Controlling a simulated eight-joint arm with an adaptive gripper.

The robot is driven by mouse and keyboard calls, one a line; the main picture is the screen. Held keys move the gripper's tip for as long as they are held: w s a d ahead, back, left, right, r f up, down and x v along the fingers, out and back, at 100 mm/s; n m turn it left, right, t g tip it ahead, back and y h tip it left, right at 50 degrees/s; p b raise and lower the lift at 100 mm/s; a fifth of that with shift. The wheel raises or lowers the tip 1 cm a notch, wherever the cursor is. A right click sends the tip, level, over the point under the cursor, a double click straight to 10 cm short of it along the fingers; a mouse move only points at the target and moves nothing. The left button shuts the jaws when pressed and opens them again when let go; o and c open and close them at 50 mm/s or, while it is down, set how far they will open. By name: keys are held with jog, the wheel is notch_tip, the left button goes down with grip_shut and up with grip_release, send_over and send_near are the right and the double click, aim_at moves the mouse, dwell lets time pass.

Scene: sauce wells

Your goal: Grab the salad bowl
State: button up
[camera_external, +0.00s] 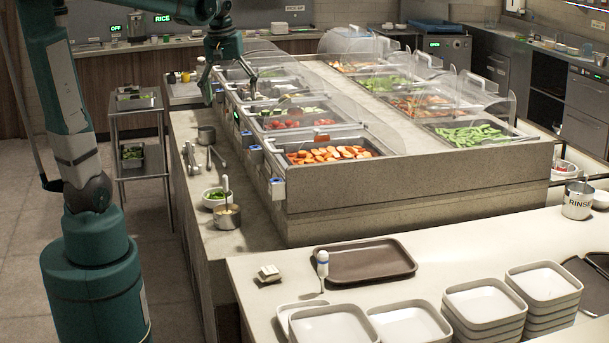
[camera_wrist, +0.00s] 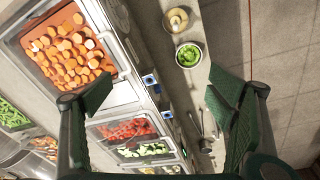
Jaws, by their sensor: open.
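In the wrist view the salad bowl (camera_wrist: 190,67) is at the upper middle, right of the wells.
A metal pot with a ladle (camera_external: 228,217) stands close beside the bowl on the near side. Tongs (camera_external: 191,160) and another small pot (camera_external: 206,134) lie farther along the ledge. Clear sneeze guards (camera_external: 362,113) rise over the wells.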

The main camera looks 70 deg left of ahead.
jog(key=s+a+f+n+g+h, duration=0.1)
jog(key=s+a+n, duration=0.1)
jog(key=a, duration=0.5)
jog(key=s+a+f+n, duration=0.1)
jog(key=s+a+n, duration=0.2)
jog(key=a, duration=0.4)
send_near(217, 197)
jog(key=shift+d, duration=0.2)
jog(key=shift+f, duration=0.55)
jog(key=shift+f, duration=0.1)
jog(key=shift+f+b, duration=0.3)
jog(key=shift+f, duration=0.9)
jog(key=shift+f, duration=0.1)
jog(key=shift+w+f+b, duration=0.2)
jog(key=shift+f+b, duration=0.2)
jog(key=shift+f, duration=2.1)
